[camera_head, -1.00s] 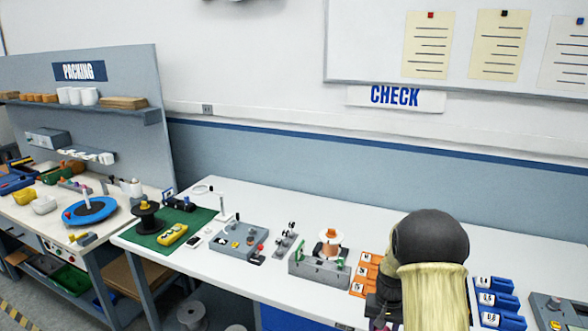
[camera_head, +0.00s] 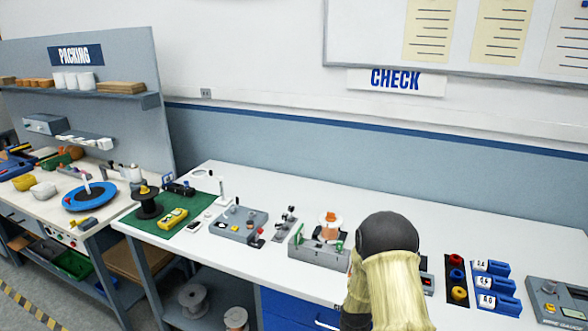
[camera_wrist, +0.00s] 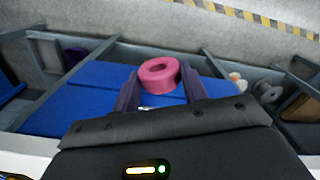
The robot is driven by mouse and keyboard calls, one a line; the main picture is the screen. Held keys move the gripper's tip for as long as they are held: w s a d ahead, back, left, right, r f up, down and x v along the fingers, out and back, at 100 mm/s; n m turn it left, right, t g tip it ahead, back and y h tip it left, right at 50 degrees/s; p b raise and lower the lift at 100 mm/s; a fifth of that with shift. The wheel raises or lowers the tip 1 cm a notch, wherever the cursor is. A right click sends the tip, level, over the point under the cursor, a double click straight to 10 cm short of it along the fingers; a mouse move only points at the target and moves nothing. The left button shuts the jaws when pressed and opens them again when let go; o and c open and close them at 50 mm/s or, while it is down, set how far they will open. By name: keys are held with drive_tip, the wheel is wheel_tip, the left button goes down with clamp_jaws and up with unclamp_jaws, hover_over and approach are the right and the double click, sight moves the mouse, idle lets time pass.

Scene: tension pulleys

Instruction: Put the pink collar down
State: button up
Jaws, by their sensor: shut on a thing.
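The pink collar (camera_wrist: 160,86) is a thick ring with a central hole, held between the two dark fingers of my gripper (camera_wrist: 157,73) in the wrist view. My gripper is shut on it. Behind the collar in that view are the blue cabinet front and the floor, and no surface shows touching the collar. In the head view my sleeved arm hides both the gripper and the collar.
The white check table (camera_head: 300,195) carries a grey fixture with a copper spool (camera_head: 328,225), a grey tool block (camera_head: 238,225) and a green mat (camera_head: 180,238). The table's back strip is clear.

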drive_tip(key=s+f, duration=0.4)
drive_tip(key=f, duration=1.1)
drive_tip(key=shift+d, duration=0.2)
